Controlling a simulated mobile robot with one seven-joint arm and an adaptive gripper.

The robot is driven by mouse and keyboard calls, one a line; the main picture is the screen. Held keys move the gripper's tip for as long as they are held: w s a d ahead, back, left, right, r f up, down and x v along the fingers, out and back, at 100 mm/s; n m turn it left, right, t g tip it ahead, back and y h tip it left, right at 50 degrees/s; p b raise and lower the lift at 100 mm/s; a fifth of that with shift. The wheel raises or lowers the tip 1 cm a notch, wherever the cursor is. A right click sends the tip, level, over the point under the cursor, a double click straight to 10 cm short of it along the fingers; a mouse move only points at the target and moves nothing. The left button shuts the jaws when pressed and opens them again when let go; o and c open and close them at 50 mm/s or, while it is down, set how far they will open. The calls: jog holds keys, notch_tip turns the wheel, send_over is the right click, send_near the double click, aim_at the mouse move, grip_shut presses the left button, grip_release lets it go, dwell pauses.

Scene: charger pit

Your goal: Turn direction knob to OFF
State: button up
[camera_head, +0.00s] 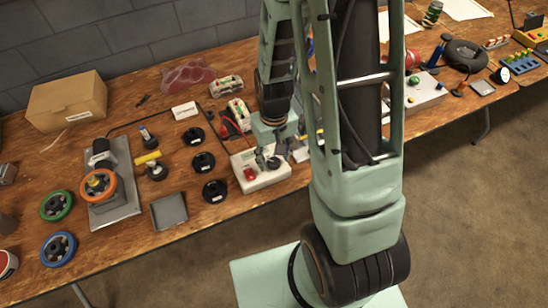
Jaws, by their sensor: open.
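A white control box (268,179) with a red button (250,173) on its left part sits near the front edge of the wooden table, left of my arm. My gripper (269,163) is over the top of this box, right of the red button, pointing down. It is open by its look, but its fingertips are small and dark here. A knob on the box is hidden or too small to make out under the gripper, so I cannot read its setting or tell whether the fingers touch it.
Black spools (203,162) stand left of the box. A grey plate with an orange wheel (98,186), a green wheel (57,205) and a blue wheel (59,248) lie further left. A cardboard box (66,101) stands at the back. Another white panel (424,91) is right of my arm.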

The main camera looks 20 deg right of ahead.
jog(key=shift+f, duration=0.3)
jog(key=shift+c, duration=0.4)
jog(key=c, duration=1.1)
jog(key=m, duration=0.4)
jog(key=shift+m+b, duration=0.3)
jog(key=shift+b, duration=0.05)
jog(key=shift+m, duration=2)
